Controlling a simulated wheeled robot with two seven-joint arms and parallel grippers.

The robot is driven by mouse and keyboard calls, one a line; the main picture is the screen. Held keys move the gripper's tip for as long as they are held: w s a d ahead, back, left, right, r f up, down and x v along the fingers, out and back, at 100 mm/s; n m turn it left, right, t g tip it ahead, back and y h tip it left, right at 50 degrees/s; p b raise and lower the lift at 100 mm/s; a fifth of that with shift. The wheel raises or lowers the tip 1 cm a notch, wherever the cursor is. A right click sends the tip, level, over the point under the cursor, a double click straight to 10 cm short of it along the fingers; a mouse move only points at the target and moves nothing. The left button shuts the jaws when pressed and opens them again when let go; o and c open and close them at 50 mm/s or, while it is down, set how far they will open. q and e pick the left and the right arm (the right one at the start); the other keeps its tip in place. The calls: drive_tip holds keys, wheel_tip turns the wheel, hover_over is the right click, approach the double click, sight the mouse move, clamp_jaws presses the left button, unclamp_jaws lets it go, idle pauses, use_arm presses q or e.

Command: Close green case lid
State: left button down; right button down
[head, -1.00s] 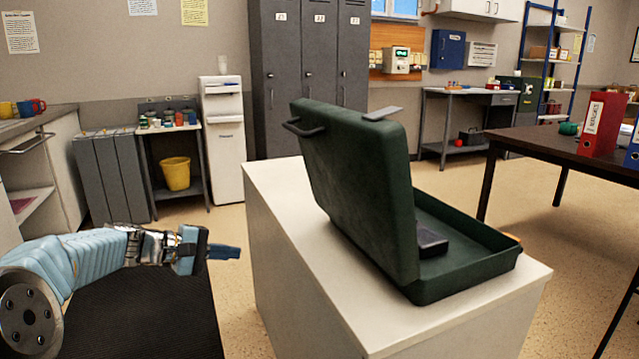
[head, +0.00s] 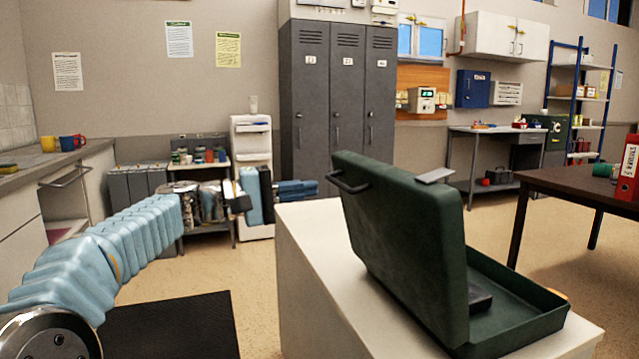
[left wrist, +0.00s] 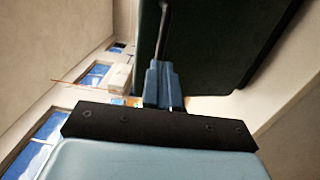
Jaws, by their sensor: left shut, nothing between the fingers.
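The green case (head: 515,313) stands open on a white cabinet. Its lid (head: 402,240) is raised, leaning a little back toward the left, with a dark handle (head: 348,184) on its upper left edge. A dark block lies inside the case, partly hidden by the lid. My left gripper (head: 312,188) is shut and empty, to the left of the handle in the head view and apart from it there. My right gripper is not in view.
The white cabinet top (head: 325,245) has bare room left of the case. A dark table (head: 560,185) with a red binder (head: 628,172) stands at the right. Grey lockers (head: 337,100) stand behind. A black mat (head: 170,328) lies on the floor.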

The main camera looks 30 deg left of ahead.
sight(335, 184)
use_arm(q)
drive_tip(key=shift+x, duration=1.7)
drive_tip(key=shift+f, duration=0.1)
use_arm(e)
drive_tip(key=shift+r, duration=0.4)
